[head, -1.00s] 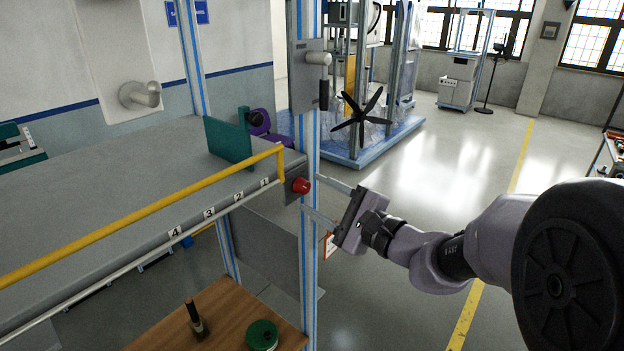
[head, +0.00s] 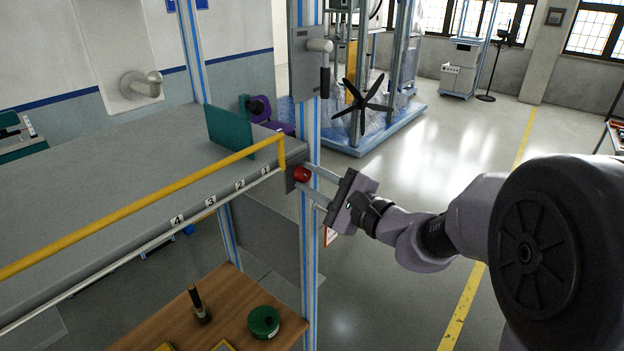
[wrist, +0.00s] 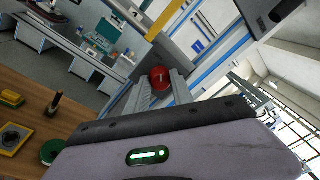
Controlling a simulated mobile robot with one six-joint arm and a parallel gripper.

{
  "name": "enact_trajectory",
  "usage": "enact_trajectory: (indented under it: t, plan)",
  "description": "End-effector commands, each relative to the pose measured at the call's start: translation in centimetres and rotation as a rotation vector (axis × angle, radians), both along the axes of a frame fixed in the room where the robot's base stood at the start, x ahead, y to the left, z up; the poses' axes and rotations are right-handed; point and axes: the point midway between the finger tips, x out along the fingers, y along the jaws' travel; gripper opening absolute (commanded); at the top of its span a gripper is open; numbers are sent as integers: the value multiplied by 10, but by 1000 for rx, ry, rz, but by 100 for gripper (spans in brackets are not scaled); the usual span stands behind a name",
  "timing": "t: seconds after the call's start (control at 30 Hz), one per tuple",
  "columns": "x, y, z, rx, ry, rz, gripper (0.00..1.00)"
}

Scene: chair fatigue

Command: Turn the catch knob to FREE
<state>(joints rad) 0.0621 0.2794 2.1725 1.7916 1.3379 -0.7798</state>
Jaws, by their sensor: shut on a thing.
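The red catch knob (head: 302,174) sits on a small grey plate at the right front corner of the grey bench top, beside the blue-edged upright. It also shows in the wrist view as a red disc (wrist: 160,78) with a short pale mark on its face. My gripper (head: 308,180) has reached the knob from the right. Its two pale fingers lie on either side of the knob and are shut on it. In the wrist view my gripper (wrist: 164,86) has its fingers running up to the knob. No FREE lettering is readable.
A yellow rail (head: 140,206) runs along the bench front above numbered labels. The upright (head: 309,120) stands close beside the knob. A wooden table (head: 225,310) below holds a green round item (head: 263,322) and a dark-handled tool (head: 198,305).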

Motion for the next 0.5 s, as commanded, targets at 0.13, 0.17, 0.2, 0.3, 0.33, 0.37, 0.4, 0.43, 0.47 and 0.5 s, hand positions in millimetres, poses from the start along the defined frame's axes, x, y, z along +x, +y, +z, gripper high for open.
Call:
enact_trajectory:
  t: [0.13, 0.17, 0.2, 0.3, 0.33, 0.37, 0.4, 0.43, 0.47, 0.5]
  plan:
    - [0, 0, 1, 36, 46, -1, 0]
    - [0, 0, 1, 47, 61, 0, 0]
    - [0, 0, 2, 63, 82, 0, 0]
    - [0, 0, 2, 111, 144, -1, 0]
    - [0, -1, 3, 127, 165, -1, 0]
    - [0, -1, 3, 144, 186, -1, 0]
    - [1, -1, 3, 166, 216, -2, 0]
    - [0, -1, 4, 184, 239, -2, 0]
    - [1, -1, 4, 202, 261, -2, 0]
    - [1, -1, 4, 225, 291, -1, 0]
